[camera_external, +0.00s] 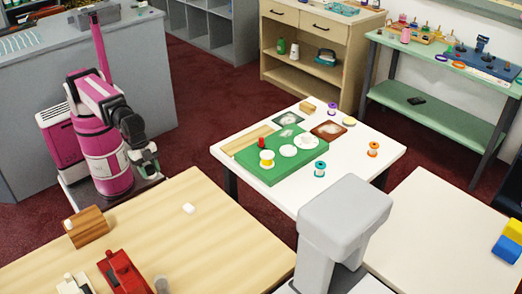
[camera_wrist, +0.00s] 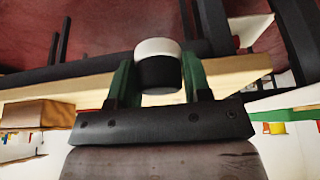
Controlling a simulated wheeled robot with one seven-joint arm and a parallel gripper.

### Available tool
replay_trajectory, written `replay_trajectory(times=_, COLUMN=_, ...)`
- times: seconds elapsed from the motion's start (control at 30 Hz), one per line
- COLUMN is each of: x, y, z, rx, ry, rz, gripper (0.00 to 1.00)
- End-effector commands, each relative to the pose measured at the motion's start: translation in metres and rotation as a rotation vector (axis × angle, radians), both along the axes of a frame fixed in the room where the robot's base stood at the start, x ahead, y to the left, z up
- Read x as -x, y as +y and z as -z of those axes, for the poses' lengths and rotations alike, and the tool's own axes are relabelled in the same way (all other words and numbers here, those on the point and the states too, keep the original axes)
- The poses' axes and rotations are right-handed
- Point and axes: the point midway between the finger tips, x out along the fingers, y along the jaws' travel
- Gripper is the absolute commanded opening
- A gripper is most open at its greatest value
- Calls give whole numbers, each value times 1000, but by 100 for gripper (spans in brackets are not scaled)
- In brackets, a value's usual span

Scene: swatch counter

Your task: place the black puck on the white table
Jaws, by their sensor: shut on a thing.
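My gripper (camera_external: 147,168) is beside my body at the left of the external view, off the far left side of the wooden table. In the wrist view my gripper (camera_wrist: 160,78) has its green fingers shut on a short cylinder, the black puck (camera_wrist: 160,75), black below with a white band on top. I cannot make the puck out clearly in the external view. A white table (camera_external: 350,165) stands in the middle, apart from my gripper. A second white-topped table (camera_external: 425,225) stands at the lower right.
The middle white table bears a green board (camera_external: 285,165), several spools and small tiles; its near right part is mostly clear. The wooden table (camera_external: 170,235) holds a wooden block (camera_external: 88,228), a red object (camera_external: 122,272) and a small white piece (camera_external: 189,208).

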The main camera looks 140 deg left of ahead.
Motion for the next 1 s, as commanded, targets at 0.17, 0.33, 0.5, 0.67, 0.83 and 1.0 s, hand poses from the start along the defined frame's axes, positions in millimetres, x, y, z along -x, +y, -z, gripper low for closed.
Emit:
replay_trajectory(times=0.17, x=-1, y=0, z=-6, rx=0, ry=-1, rz=0, gripper=18)
replay_trajectory(times=0.33, x=-1, y=0, z=-32, rx=0, ry=-3, rz=0, gripper=18)
replay_trajectory(times=0.5, x=-2, y=0, z=-71, rx=0, ry=-3, rz=0, gripper=18)
replay_trajectory(times=0.67, x=-2, y=0, z=-107, rx=0, ry=-2, rz=0, gripper=18)
replay_trajectory(times=0.83, x=-2, y=0, z=-136, rx=0, ry=-2, rz=0, gripper=18)
replay_trajectory(times=1.0, x=-1, y=0, z=-158, rx=0, ry=-1, rz=0, gripper=18)
